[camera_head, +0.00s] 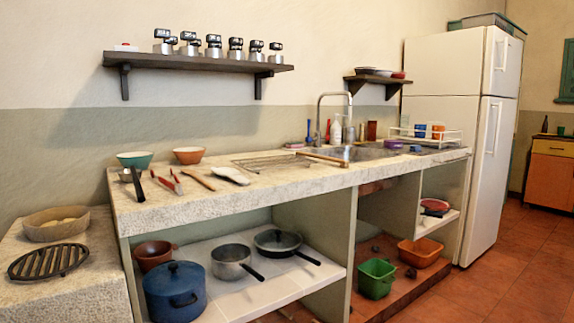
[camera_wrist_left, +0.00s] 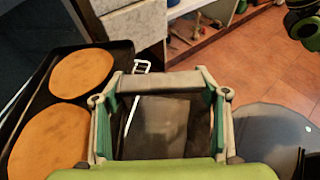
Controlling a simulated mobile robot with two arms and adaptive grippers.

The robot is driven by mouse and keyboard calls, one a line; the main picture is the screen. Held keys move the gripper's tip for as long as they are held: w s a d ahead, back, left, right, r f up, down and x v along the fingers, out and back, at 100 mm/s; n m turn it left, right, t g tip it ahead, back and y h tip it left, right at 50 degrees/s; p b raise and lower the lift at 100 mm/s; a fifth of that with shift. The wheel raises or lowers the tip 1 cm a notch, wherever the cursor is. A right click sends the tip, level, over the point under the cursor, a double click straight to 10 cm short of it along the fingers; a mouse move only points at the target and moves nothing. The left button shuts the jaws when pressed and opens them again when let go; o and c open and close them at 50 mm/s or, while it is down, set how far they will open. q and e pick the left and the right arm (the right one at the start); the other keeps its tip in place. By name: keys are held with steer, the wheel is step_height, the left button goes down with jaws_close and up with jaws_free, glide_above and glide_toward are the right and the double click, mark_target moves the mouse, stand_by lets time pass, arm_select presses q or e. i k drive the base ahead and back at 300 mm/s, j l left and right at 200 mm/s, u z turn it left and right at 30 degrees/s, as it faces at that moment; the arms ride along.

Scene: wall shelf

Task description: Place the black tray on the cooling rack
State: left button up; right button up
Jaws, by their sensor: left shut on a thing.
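The black tray (camera_wrist_left: 122,55) shows at the left of the left wrist view and carries two round orange-brown flat pieces (camera_wrist_left: 80,73). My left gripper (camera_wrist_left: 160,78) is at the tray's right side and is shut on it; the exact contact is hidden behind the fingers. The cooling rack (camera_head: 262,161) is a flat wire rack lying on the stone counter, left of the sink, in the head view. Neither gripper nor the tray shows in the head view.
On the counter (camera_head: 225,203), bowls (camera_head: 188,155), red-handled tongs and other utensils lie left of the rack. A wooden utensil (camera_head: 322,157) lies at its right end. The sink (camera_head: 350,153) is beyond.

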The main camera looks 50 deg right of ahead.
mark_target(274, 160)
steer(key=k+z, duration=0.15)
steer(key=z, duration=0.25)
steer(key=k+z, duration=0.15)
steer(key=z, duration=0.3)
steer(key=l+z, duration=0.1)
steer(key=z, duration=0.35)
steer(key=i+l+z, duration=0.1)
steer(key=z, duration=0.8)
steer(key=i+l, duration=0.05)
